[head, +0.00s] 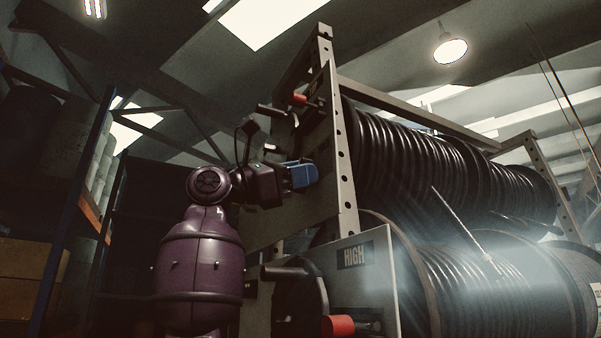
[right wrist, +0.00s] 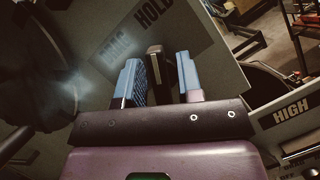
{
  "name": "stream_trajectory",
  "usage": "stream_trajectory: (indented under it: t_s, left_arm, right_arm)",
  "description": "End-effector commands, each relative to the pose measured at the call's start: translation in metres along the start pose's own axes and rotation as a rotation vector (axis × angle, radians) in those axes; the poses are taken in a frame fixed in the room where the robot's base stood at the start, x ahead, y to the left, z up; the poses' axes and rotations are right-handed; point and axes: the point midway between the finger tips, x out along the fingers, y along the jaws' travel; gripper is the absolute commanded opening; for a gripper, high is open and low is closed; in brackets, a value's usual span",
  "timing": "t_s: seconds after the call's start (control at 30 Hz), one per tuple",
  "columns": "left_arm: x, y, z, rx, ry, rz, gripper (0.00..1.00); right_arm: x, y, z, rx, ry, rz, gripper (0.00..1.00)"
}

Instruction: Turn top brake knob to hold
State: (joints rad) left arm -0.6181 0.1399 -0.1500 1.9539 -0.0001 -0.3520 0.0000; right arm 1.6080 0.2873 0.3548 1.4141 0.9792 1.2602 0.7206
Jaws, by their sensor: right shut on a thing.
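My right gripper (head: 302,175) reaches the grey side plate of the upper hose reel in the head view. In the right wrist view, its two blue fingers (right wrist: 158,72) stand on either side of a dark, narrow knob (right wrist: 155,56) and are shut on it. Behind the knob is a dark label (right wrist: 150,28) on the plate; HOLD reads at its right end, and the word at its left is dim. In the head view the fingers hide the knob. My left gripper is not in view.
The upper hose reel (head: 440,165) carries black hose. A lower reel (head: 480,285) has a plate marked HIGH (head: 354,256), with a red handle (head: 338,326) below it. Another red handle (head: 300,99) sits above my gripper. Shelving with boxes (head: 28,262) stands at left.

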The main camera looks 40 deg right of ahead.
Motion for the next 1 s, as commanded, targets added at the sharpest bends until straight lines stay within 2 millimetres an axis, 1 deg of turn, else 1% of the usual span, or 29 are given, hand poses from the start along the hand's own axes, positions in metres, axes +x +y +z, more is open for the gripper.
stream_trajectory:
  t_s: [0.03,0.07,0.1,0.37,0.47,0.53,0.67,0.8,1.0]
  left_arm:
    - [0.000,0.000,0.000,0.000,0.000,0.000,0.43]
    - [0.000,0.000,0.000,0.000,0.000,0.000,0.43]
    - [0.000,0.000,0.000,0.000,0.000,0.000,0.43]
    - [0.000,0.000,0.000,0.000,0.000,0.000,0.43]
    - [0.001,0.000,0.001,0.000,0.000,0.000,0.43]
    - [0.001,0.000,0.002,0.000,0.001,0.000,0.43]
    - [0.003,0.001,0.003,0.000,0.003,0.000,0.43]
    - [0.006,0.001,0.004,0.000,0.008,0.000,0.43]
    - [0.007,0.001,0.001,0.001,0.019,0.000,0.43]
  right_arm:
    - [0.000,0.000,0.000,0.002,0.000,0.000,0.10]
    - [0.000,0.000,0.000,0.002,0.000,0.000,0.35]
    - [0.000,0.000,0.000,0.002,0.000,0.000,0.41]
    - [0.000,0.000,0.000,0.000,0.000,0.001,0.41]
    - [-0.004,0.000,0.000,0.000,0.000,0.001,0.41]
    - [-0.010,0.000,0.000,0.000,0.001,0.002,0.41]
    - [-0.030,0.000,-0.001,-0.001,0.001,0.004,0.41]
    - [-0.057,0.000,-0.001,0.000,0.000,0.004,0.41]
    - [-0.089,0.000,0.000,0.000,0.000,0.003,0.41]
